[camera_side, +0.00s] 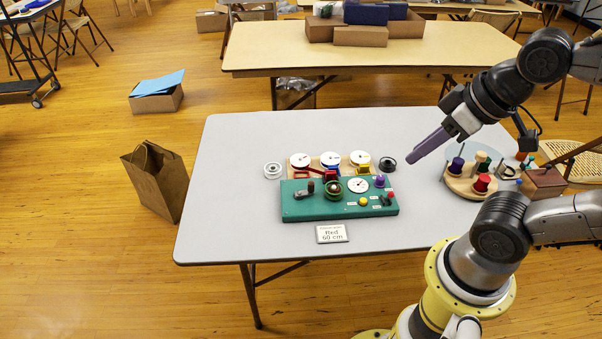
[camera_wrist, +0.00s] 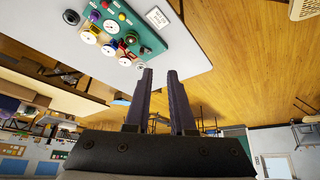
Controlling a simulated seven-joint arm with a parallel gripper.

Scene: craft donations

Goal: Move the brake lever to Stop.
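A green control board (camera_side: 320,211) lies on the grey table, carrying several small controls. At its right end is a small dark lever with a red knob (camera_side: 390,195). The labels are too small to read, so I cannot tell which lever is the brake or where Stop is. The board also shows upside down in the wrist view (camera_wrist: 152,33). My gripper (camera_side: 410,160) is above the table, right of and apart from the board. In the wrist view its fingers (camera_wrist: 160,73) are apart with nothing between them.
Three white dials (camera_side: 331,159) stand behind the board, with loose round pieces at both sides. A wooden peg stand (camera_side: 468,183) and brown box (camera_side: 543,182) are at the right. A card (camera_side: 332,234) lies in front. The table's left part is clear.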

